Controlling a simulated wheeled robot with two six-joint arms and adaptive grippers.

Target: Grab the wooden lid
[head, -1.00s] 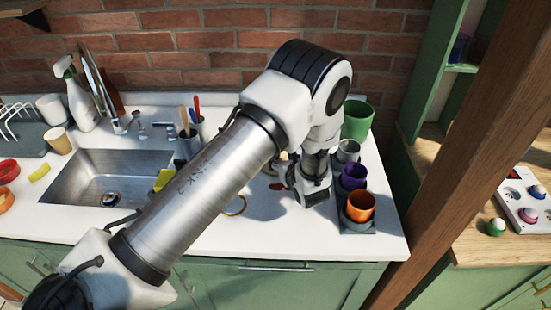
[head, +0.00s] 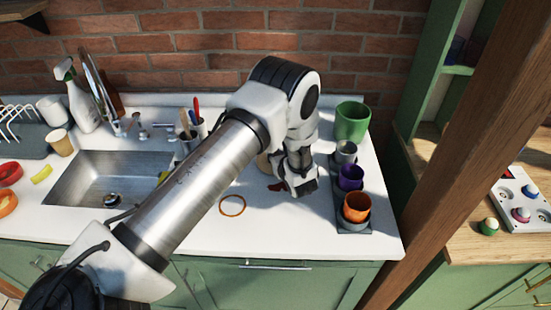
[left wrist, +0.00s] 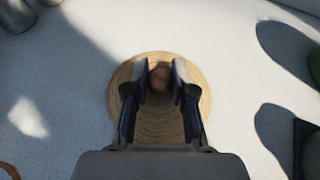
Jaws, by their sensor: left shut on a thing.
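The round wooden lid (left wrist: 160,122) is pale with ring-like grain and has a small brown knob (left wrist: 160,79) in its middle. My left gripper (left wrist: 160,73) is over the lid, its two dark fingers shut on the knob from either side. In the head view my left gripper (head: 296,187) is low over the white counter, left of the row of cups. My arm hides most of the lid there, and I cannot tell whether it touches the counter. My right gripper is not in view.
Orange (head: 356,207), purple (head: 350,177) and grey (head: 346,152) cups stand in a row at right. A large green pot (head: 352,122) is behind them. An orange ring (head: 232,205) lies on the counter. The sink (head: 105,175) is at left, with clear counter in front of the gripper.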

